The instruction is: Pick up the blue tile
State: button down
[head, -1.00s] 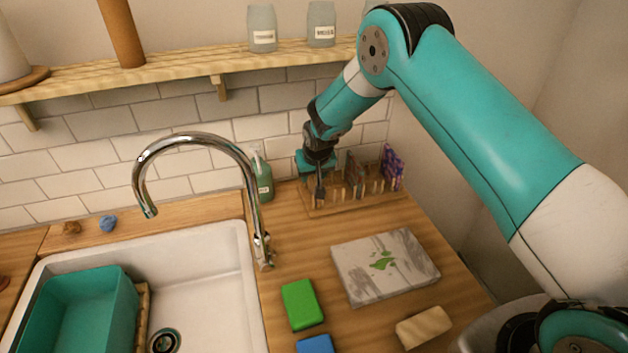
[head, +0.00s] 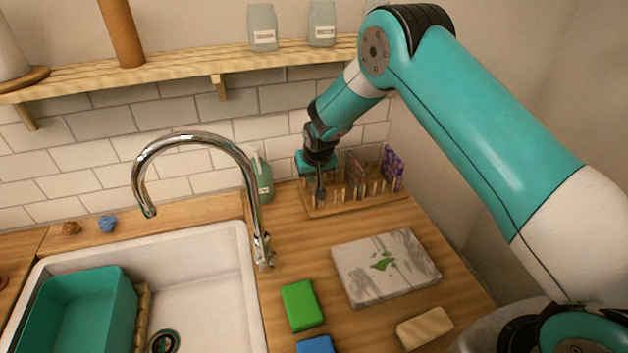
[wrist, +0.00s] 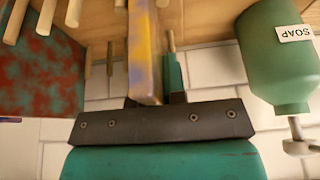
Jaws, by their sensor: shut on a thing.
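My gripper (head: 320,190) points down at the left end of the wooden peg rack (head: 360,204) at the back of the counter. In the wrist view my gripper (wrist: 150,98) is shut on a thin tile, the blue tile (wrist: 142,50), seen nearly edge-on with blue and yellow streaks. Its faces are mostly turned away, and its far end runs out among the pegs. In the head view the gripper hides it. I cannot tell whether it is clear of the rack. A rust-and-teal tile (wrist: 40,70) stands beside it, apart.
A purple patterned tile (head: 393,168) stands at the rack's right end. A green soap bottle (head: 262,178) is close on the left, also in the wrist view (wrist: 283,60). The shelf (head: 180,68) hangs above. A marbled slab (head: 385,268) and green sponge (head: 301,305) lie in front.

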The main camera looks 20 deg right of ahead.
jog(key=shift+r, duration=0.2)
jog(key=shift+s+r+b, duration=0.15)
jog(key=shift+b, duration=0.4)
notch_tip(320, 180, up, 6)
jog(key=b, duration=0.3)
jog(key=s+b, duration=0.6)
jog(key=s, duration=1.3)
jog(key=shift+s+r, duration=0.3)
jog(key=shift+s, duration=0.05)
